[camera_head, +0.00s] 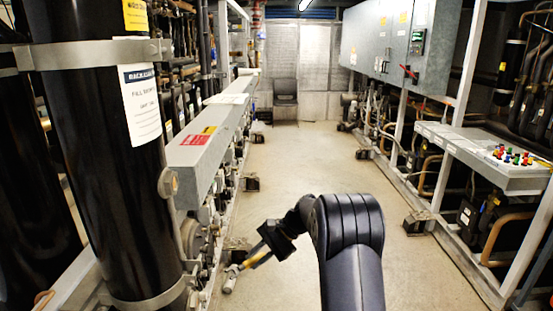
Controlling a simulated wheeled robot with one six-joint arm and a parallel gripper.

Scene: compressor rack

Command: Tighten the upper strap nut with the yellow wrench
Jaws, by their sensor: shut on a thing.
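The yellow wrench (256,260) is in my gripper (268,250), low in the middle of the view. Its yellow handle shows just past the jaws, and its grey head (231,279) points down and left. My gripper is shut on it, in front of the lower left rack pipework and well right of the cylinder. The upper strap (95,54) is a grey metal band around the tall black cylinder (90,130) at the left. A lower strap (150,301) circles the cylinder near the bottom edge.
A long grey trunking (210,145) with red and yellow labels runs along the left rack beside the cylinder. The aisle floor (310,160) is open. Grey electrical cabinets (395,40) and a sloped button panel (490,155) line the right. A chair (285,95) stands at the far end.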

